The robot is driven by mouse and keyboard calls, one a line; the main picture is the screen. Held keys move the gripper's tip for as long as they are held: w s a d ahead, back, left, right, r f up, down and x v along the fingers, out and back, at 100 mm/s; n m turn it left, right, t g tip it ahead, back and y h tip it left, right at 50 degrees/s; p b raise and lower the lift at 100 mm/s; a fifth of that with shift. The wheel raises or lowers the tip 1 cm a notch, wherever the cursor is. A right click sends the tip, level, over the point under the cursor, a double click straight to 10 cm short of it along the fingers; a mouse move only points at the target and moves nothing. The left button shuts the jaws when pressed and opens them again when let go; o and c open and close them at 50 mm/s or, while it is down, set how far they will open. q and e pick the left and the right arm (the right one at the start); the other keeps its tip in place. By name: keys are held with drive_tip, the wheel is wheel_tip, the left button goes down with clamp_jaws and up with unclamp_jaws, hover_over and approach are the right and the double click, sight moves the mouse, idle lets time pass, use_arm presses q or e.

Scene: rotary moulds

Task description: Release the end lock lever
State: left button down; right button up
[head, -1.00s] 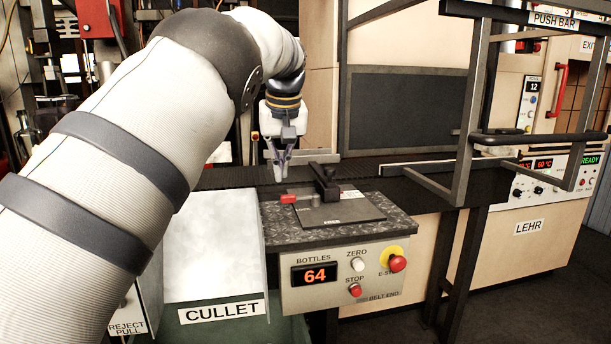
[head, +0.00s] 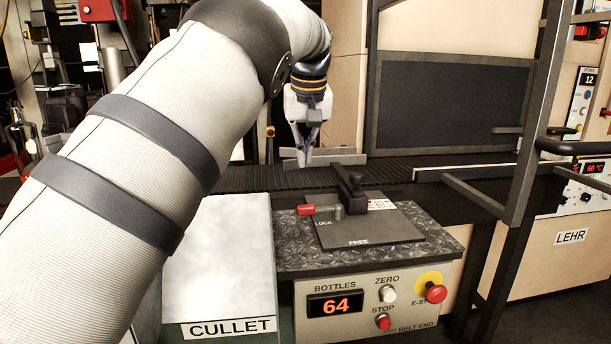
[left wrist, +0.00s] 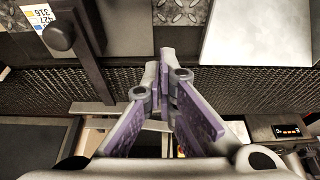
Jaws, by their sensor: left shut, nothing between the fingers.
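The end lock lever has a red grip (head: 306,210) and a grey pivot (head: 338,212). It lies on a dark plate (head: 385,230) marked LOCK and FREE. The red grip points left, just above the word LOCK; FREE is at the plate's front edge. My left gripper (head: 303,160) is shut and empty, pointing down behind the lever and apart from it, over the belt side. In the left wrist view its purple-padded fingers (left wrist: 166,62) meet at the tips; the plate (left wrist: 125,30) shows there, but I cannot make out the red grip. My right gripper is not in view.
The dark belt (head: 265,177) runs behind. A CULLET bin (head: 220,255) is at left. The front panel has a red stop button (head: 383,322) and E-stop (head: 436,293). A metal frame (head: 535,130) rises at right.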

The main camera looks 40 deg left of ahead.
sight(320, 209)
use_arm(q)
drive_tip(key=x, duration=0.9)
drive_tip(key=shift+a+f, duration=0.1)
drive_tip(key=shift+f, duration=0.15)
drive_tip(key=s+d, duration=0.1)
drive_tip(key=s+d+r+p, duration=0.1)
drive_tip(key=d, duration=0.1)
drive_tip(key=shift+r, duration=0.15)
drive_tip(key=shift+s+d, duration=0.15)
drive_tip(key=shift+s, duration=0.1)
drive_tip(key=shift+f, duration=0.45)
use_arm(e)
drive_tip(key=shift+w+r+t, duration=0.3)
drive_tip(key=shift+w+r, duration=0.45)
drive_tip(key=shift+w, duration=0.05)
use_arm(q)
drive_tip(key=shift+w+d, duration=0.1)
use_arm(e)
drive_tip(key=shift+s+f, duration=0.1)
use_arm(q)
drive_tip(key=shift+f+n, duration=0.1)
drive_tip(key=shift+n, duration=0.2)
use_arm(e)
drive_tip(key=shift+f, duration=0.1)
